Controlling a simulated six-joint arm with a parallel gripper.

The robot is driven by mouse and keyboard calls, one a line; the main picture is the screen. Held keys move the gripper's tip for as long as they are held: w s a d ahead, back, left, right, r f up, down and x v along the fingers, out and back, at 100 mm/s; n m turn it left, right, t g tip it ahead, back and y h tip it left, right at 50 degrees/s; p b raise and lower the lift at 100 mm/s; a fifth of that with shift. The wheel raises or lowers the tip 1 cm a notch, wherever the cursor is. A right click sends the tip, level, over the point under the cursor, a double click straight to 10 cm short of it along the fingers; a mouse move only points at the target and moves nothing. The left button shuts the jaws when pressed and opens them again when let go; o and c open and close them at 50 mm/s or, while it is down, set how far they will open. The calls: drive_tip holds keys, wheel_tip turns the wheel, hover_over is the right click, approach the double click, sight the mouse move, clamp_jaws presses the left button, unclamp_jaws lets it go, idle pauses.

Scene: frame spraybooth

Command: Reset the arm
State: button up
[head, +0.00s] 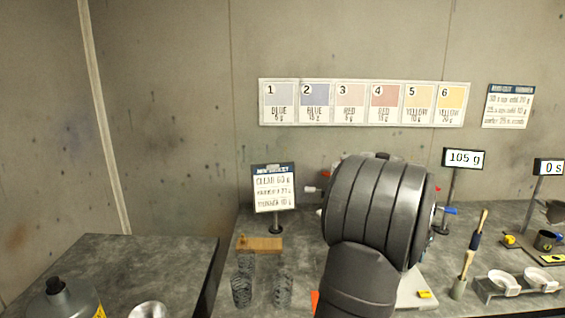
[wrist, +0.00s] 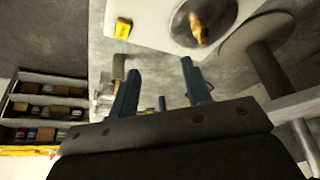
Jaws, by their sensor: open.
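My gripper (wrist: 158,72) shows in the wrist view with its two blue-grey fingers apart and nothing between them. In the head view my dark arm fills the middle of the bench, and my gripper is hidden behind it. Past the fingertips in the wrist view is a white plate (wrist: 158,22) with a round dark pan holding a yellow object (wrist: 199,28). A small yellow tag (wrist: 123,28) lies on the white plate. I cannot tell how far the fingers are from the plate.
A display reading 105 g (head: 464,158) stands right of my arm. A brush (head: 473,245) stands upright in a holder, with white dishes (head: 504,283) on a rack beside it. A card stand (head: 274,190), a wooden block (head: 259,243) and dark ribbed pieces (head: 242,291) are left.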

drive_tip(key=w+a+f+m+g+h, duration=0.1)
drive_tip(key=a+m, duration=0.1)
drive_tip(key=a, duration=0.7)
drive_tip(key=w+a+f+m, duration=0.1)
drive_tip(key=a+f+m, duration=0.1)
drive_tip(key=a, duration=0.6)
drive_tip(key=w+a+f, duration=0.1)
drive_tip(key=w+a, duration=0.1)
drive_tip(key=w+a+f, duration=0.1)
drive_tip(key=a+f, duration=0.1)
drive_tip(key=w+a+f, duration=0.2)
drive_tip(key=shift+w+a, duration=0.2)
drive_tip(key=shift+w, duration=0.1)
drive_tip(key=o, duration=1.2)
drive_tip(key=shift+s+d+r, duration=0.1)
drive_tip(key=shift+d+r, duration=0.1)
drive_tip(key=shift+d, duration=0.1)
drive_tip(key=shift+o, duration=0.2)
drive_tip(key=s+d+r+m+g+y, duration=0.1)
drive_tip(key=s+d+r+m+y, duration=0.1)
drive_tip(key=s+d+r, duration=0.45)
drive_tip(key=s+d+r+m+g+y, duration=0.15)
drive_tip(key=s+d+r, duration=0.25)
drive_tip(key=d+r, duration=0.5)
wheel_tip(320, 180, down, 11)
drive_tip(key=shift+s+d+t+y, duration=0.15)
drive_tip(key=shift+d+t+y, duration=0.2)
drive_tip(key=shift+y, duration=0.1)
